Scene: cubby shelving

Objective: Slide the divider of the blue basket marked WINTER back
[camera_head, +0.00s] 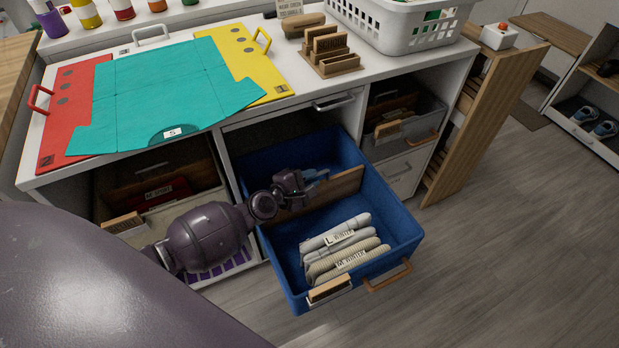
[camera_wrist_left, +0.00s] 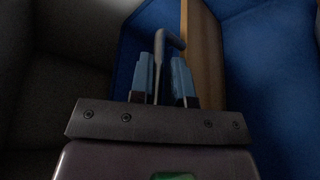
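The blue basket (camera_head: 405,225) is pulled out of its cubby. Rolled light knitwear (camera_head: 345,248) with tags reading WINTER lies in its front part. The wooden divider (camera_head: 345,186) stands across the basket behind the knitwear; in the left wrist view the divider (camera_wrist_left: 203,55) is right of the fingers. My left gripper (camera_head: 316,175) is inside the basket at the divider. In the left wrist view its blue fingers (camera_wrist_left: 163,78) are apart, one on each side of a dark bent handle (camera_wrist_left: 161,50) by the divider. A small gap shows beside the handle. My right gripper is not in view.
A cubby with a tan bin (camera_head: 190,212) is left of the basket, and a grey bin (camera_head: 415,125) is right of it. The white counter (camera_head: 290,107) above holds coloured folding boards, a wooden rack (camera_head: 330,55) and a white laundry basket (camera_head: 400,35). Floor at right is free.

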